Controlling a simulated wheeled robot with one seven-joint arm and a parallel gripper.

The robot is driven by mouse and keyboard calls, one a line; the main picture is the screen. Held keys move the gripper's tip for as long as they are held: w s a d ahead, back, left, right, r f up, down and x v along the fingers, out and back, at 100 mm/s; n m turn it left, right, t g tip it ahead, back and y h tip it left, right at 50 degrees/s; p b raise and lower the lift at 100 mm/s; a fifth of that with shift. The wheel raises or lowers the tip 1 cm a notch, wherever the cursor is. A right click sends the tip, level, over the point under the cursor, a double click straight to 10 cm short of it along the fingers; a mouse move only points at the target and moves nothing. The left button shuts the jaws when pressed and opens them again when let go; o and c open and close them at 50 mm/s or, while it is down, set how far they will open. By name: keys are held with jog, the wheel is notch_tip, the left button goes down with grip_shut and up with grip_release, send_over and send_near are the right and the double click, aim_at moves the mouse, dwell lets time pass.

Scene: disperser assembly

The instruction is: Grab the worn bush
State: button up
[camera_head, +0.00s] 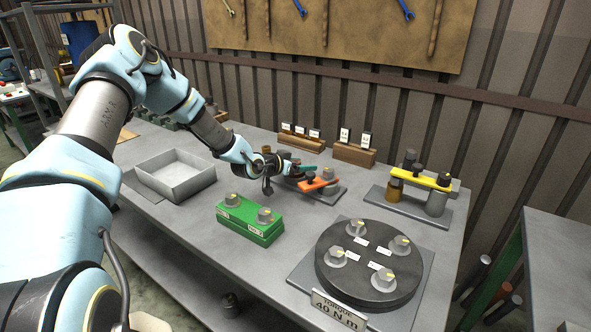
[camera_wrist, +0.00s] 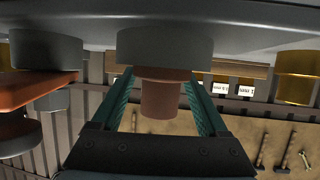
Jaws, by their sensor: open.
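In the wrist view, which shows the scene upside down, a brown cylindrical bush (camera_wrist: 160,98) adjoins a wider grey cylinder (camera_wrist: 165,45). I take it for the worn bush. My gripper (camera_wrist: 159,80) is open, with one teal finger on each side of the bush. I cannot tell whether either finger touches it. In the head view my gripper (camera_head: 302,168) is low over the fixture with the orange arm (camera_head: 319,181), towards the back of the bench. The bush is too small and covered to make out clearly there.
The orange arm is close beside my fingers. A green block (camera_head: 250,222) with two knobs, a black round plate (camera_head: 372,273) and a yellow-bar fixture (camera_head: 410,200) stand nearer or to the right. A grey open tray (camera_head: 175,172) is at left. Label racks (camera_head: 354,150) stand behind.

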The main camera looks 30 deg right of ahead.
grip_shut()
dwell(0.6)
